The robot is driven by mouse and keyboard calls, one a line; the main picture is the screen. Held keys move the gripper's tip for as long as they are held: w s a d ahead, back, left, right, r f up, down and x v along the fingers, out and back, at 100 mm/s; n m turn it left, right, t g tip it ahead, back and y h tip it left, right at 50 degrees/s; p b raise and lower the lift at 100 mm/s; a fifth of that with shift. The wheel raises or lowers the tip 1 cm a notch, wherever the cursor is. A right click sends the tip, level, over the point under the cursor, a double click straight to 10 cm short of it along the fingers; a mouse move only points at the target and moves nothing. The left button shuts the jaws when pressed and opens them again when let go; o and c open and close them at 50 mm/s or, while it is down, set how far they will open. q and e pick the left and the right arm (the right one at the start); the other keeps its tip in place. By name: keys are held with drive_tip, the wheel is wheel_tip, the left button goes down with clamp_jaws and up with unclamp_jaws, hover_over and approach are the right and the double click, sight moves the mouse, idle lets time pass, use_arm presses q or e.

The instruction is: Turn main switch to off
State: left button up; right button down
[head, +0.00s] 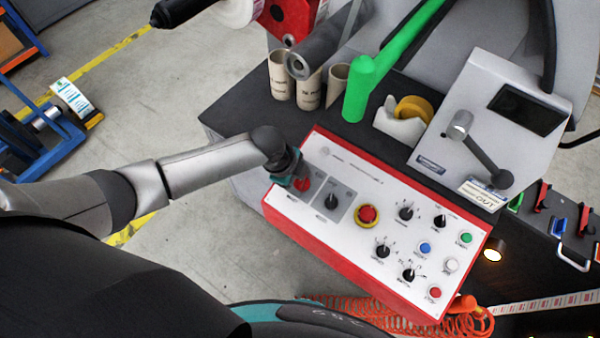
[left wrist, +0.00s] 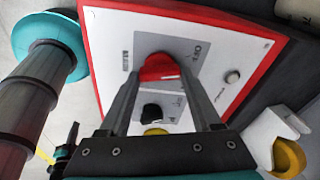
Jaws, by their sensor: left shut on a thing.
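The main switch is a red rotary knob (head: 302,185) on a grey plate at the left end of the control panel (head: 345,172). My left gripper (head: 294,178) reaches it from the left and partly covers it in the head view. In the left wrist view the red knob (left wrist: 159,68) sits between the two fingers, and the left gripper (left wrist: 163,80) is shut on it. Printing that looks like OFF stands beside the knob there. Which way the knob points is hard to tell. My right gripper is not in view.
A black knob (head: 331,201) and a red emergency button (head: 368,215) on yellow sit close by on the panel. Behind stand cardboard cores (head: 308,90), a green post (head: 357,95) and a tape dispenser (head: 399,124). An orange coiled hose (head: 385,312) lies in front.

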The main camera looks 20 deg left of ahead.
use_arm(q)
drive_tip(key=shift+n+p, duration=0.9)
drive_tip(key=shift+n, duration=0.7)
drive_tip(key=shift+a, duration=0.1)
drive_tip(key=o, duration=1.4)
drive_tip(key=v, duration=0.5)
drive_tip(key=p+v, duration=0.1)
drive_tip(key=v, duration=0.4)
drive_tip(key=p+v, duration=0.1)
drive_tip(key=v, duration=0.4)
drive_tip(key=shift+s, duration=0.3)
